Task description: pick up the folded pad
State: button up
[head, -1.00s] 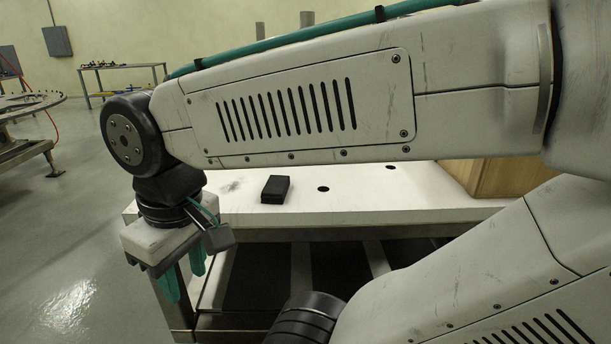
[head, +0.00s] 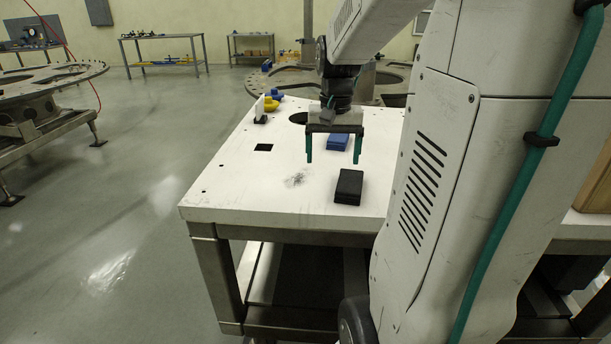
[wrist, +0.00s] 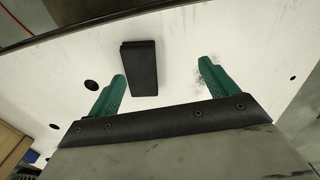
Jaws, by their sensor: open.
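The folded pad, a black rectangular block, lies flat on the white table top (head: 235,190); in the head view the pad (head: 349,187) is near the table's front edge, beside my arm. My gripper (head: 333,160) has two green fingers pointing down, spread apart and empty, above the table and behind the pad in the picture. In the wrist view the pad (wrist: 139,68) lies beyond the fingertips, between the two fingers but nearer the left one. My gripper (wrist: 163,70) is apart from it in that view.
A blue block (head: 338,141) lies behind my gripper, and a yellow part (head: 271,103) stands at the table's far left. A wooden box (head: 596,180) is at the right edge. The table's left side is mostly clear.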

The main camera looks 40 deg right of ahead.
jog(key=m, duration=0.2)
send_over(350, 180)
jog(key=shift+w+d+f, duration=0.1)
jog(key=shift+d+f, duration=0.05)
jog(key=shift+f, duration=0.5)
jog(key=shift+d+f, duration=0.1)
jog(key=shift+f, duration=0.5)
jog(key=f, duration=0.7)
jog(key=shift+a+f, duration=0.3)
jog(key=shift+f, duration=0.05)
jog(key=shift+c, duration=0.3)
jog(key=c, duration=1)
